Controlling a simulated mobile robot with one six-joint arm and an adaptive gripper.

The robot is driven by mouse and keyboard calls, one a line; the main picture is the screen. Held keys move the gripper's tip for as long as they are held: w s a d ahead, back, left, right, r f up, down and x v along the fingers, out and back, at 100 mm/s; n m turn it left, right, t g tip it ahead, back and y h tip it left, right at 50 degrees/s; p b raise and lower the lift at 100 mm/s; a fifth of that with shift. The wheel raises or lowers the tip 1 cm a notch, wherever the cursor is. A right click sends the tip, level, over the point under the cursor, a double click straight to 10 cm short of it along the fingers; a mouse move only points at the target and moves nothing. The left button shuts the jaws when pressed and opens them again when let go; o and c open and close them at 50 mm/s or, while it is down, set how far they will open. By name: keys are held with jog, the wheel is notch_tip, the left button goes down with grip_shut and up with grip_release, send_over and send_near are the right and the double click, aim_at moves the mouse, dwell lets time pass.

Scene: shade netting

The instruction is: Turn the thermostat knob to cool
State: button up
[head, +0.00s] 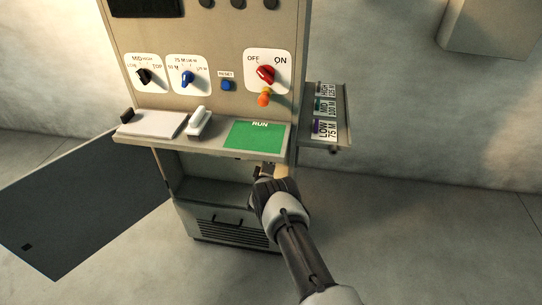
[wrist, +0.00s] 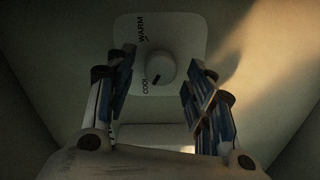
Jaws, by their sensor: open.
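The thermostat knob (wrist: 160,66) is a white round knob on a pale plate (wrist: 186,30) in the wrist view. WARM is printed at the plate's upper left and COOL lower on its left side. The dark mark on the knob points down and left, roughly toward COOL; its exact setting is hard to tell. My gripper (wrist: 160,60) is open, with one blue-padded finger on each side of the knob. Contact is not clear. In the head view my gripper (head: 268,172) reaches under the cabinet's shelf, and the knob is hidden there.
The cabinet's panel (head: 215,35) carries several other knobs. The shelf (head: 275,142) holds a white pad (head: 152,124), a white handle-like object (head: 199,122) and a green RUN card (head: 253,134). An open dark door (head: 85,205) stands left. A labelled side rack (head: 340,120) is right.

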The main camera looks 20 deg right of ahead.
jog(key=v, duration=1.2)
jog(key=shift+f, duration=0.1)
dwell(0.4)
